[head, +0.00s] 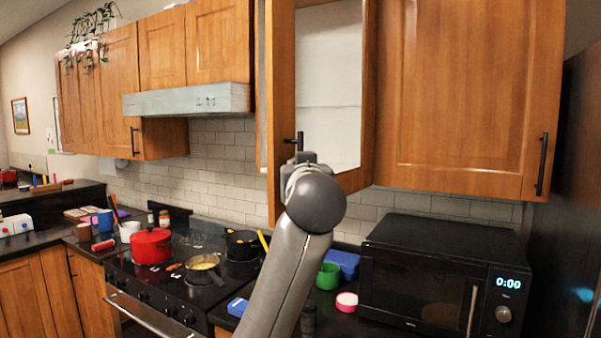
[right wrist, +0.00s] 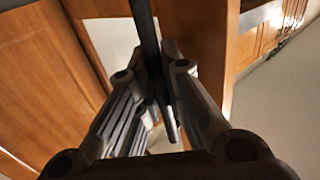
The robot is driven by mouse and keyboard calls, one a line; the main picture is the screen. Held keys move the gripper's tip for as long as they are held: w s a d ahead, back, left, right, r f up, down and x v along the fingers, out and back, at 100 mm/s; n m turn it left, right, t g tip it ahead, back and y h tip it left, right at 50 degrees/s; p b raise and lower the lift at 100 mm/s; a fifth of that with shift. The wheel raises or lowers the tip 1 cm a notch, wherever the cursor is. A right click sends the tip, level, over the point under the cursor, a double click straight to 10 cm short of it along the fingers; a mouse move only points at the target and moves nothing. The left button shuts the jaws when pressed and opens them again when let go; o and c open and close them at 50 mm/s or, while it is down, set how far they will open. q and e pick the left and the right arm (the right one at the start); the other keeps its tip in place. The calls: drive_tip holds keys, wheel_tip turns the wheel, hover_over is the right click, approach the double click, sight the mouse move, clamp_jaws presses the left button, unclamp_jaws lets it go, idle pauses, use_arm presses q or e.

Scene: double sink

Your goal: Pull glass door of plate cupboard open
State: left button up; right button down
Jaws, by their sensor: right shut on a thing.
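The glass door (head: 282,70) of the plate cupboard is a wooden frame around a pale, see-through pane (head: 330,85). Its handle-side stile stands out toward me and its lower edge hangs below the neighbouring cabinets, so it looks partly open. A dark bar handle (head: 299,139) is on that stile. My right gripper (head: 302,160) is at the handle's lower part, mostly hidden by my wrist. In the right wrist view, the fingers (right wrist: 165,80) are shut around the handle (right wrist: 146,30), beside the wooden stile (right wrist: 190,35). My left gripper is not in view.
A closed wooden cupboard door (head: 460,90) with a dark handle (head: 542,165) is to the right. Below are a microwave (head: 425,270), a green cup (head: 328,277) and a stove with a red pot (head: 151,247). A range hood (head: 190,99) is to the left.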

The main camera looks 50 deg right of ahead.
drive_tip(key=shift+s+r, duration=0.1)
drive_tip(key=shift+s, duration=0.1)
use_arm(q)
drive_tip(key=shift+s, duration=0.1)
use_arm(e)
drive_tip(key=c, duration=1.6)
unclamp_jaws()
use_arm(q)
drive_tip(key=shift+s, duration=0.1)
use_arm(e)
drive_tip(key=shift+o, duration=0.3)
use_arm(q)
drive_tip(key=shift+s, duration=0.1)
use_arm(e)
drive_tip(key=v, duration=1.2)
